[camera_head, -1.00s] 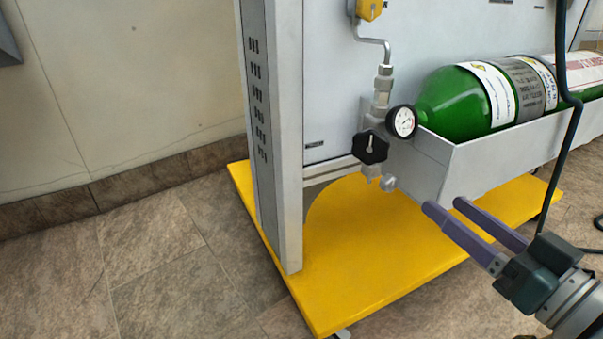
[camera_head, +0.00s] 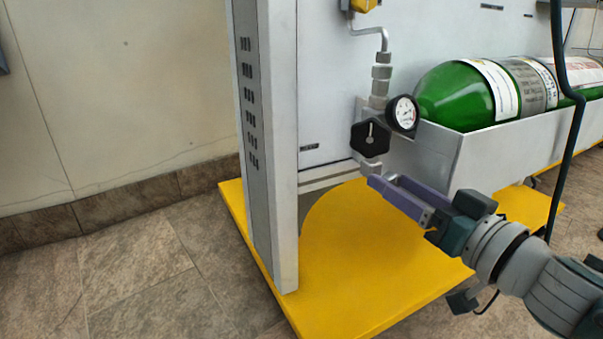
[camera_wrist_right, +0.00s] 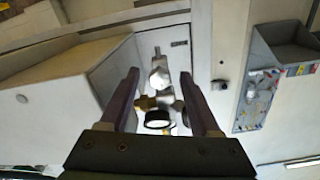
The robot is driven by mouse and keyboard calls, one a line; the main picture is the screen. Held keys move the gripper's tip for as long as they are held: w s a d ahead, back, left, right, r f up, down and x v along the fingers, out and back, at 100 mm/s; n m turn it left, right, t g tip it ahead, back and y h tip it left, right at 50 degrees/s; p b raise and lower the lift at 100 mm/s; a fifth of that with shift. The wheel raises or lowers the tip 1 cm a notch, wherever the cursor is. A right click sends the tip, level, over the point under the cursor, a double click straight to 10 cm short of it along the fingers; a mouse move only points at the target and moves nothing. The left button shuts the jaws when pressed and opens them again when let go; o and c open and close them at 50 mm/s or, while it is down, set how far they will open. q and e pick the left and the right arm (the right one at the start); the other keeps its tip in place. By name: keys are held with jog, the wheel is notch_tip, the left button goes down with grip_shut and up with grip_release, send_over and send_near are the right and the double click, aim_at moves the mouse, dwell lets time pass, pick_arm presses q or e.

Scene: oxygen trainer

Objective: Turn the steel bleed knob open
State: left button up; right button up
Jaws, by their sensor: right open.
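The small steel bleed knob (camera_head: 369,168) is at the bottom of the valve assembly, below the black knob, partly hidden behind my right gripper's fingertips in the head view. In the right wrist view a silver knob-like part (camera_wrist_right: 160,77) shows between the two fingertips, which looks like the bleed knob. My right gripper (camera_head: 383,181) is open, its purple fingers pointing at the knob from the lower right. I cannot tell whether they touch it. My left gripper is not in view.
A black knob (camera_head: 370,138) and a round gauge (camera_head: 403,113) sit just above. A green cylinder (camera_head: 450,98) lies in a grey trough (camera_head: 490,150) to the right. A yellow base plate (camera_head: 350,260) lies below. A dark hose (camera_head: 575,130) hangs at the right.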

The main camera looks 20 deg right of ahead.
grip_shut()
dwell(0.5)
